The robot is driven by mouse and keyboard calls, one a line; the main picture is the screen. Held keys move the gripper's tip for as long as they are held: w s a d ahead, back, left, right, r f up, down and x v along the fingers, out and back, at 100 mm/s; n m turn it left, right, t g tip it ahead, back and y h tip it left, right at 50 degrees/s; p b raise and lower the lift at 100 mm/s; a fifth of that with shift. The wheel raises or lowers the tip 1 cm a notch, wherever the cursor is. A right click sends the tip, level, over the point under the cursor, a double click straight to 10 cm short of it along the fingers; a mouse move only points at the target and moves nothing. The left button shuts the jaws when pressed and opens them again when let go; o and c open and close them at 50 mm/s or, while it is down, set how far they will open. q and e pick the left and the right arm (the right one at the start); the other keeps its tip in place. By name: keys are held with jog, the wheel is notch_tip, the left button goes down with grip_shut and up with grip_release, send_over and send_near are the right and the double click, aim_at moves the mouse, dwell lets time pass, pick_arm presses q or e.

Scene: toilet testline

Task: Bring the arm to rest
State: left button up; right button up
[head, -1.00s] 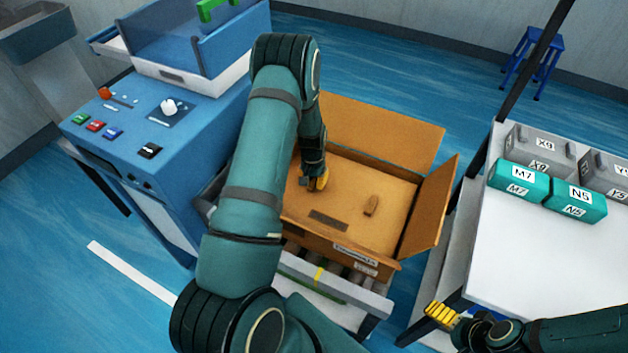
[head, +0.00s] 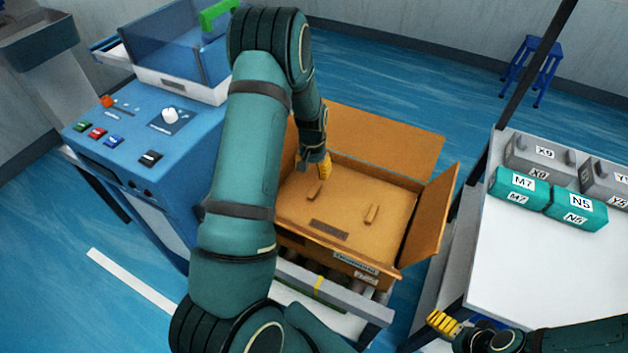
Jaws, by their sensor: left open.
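My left arm comes in from the lower left and reaches up over the open cardboard box (head: 345,255). My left gripper (head: 316,166), with yellow fingertips, is open above the back left part of the box and holds nothing that I can see. Part of its jaws is seen edge-on. My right gripper (head: 442,322), also yellow-tipped, is at the lower right, beside the front of the white table (head: 545,270); its jaw opening is not clear from this angle.
The box stands on a roller conveyor (head: 330,300), flaps spread. Left is a blue machine (head: 150,140) with buttons and a knob. Teal bins (head: 519,185) and grey bins (head: 540,155) stand on the table. A blue stool (head: 533,70) is at the back; floor behind the box is clear.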

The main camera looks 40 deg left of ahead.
pick_arm(q)
jog(key=shift+r, duration=1.5)
